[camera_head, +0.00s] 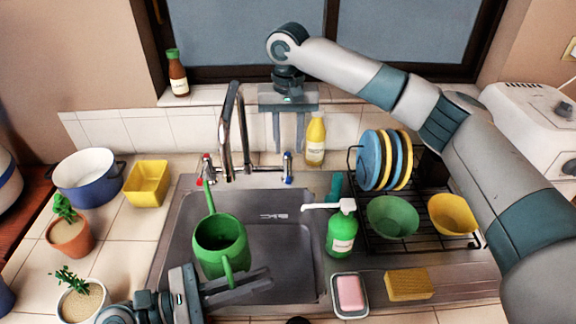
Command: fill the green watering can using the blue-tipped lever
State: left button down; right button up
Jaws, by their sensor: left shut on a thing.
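The green watering can (221,243) is over the left part of the sink, with its spout pointing up and back. My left gripper (248,282) is shut on its handle (228,269) at the near side. The chrome faucet (235,120) stands behind the can, its outlet end above and behind the can's opening. No water stream shows. The blue-tipped lever (288,180) is right of the faucet, the red-tipped lever (200,180) left of it. My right gripper (289,148) points down with its fingers apart and empty, above and behind the blue-tipped lever.
A green soap bottle (342,232) and a dish rack (420,243) with plates and bowls stand right of the sink (312,265). A yellow bottle (316,140) stands close to my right gripper. A soap dish (361,306) and sponge (409,284) lie in front.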

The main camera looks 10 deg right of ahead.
aim_at(288, 171)
notch_tip(288, 171, down, 8)
dwell(0.4)
grip_shut()
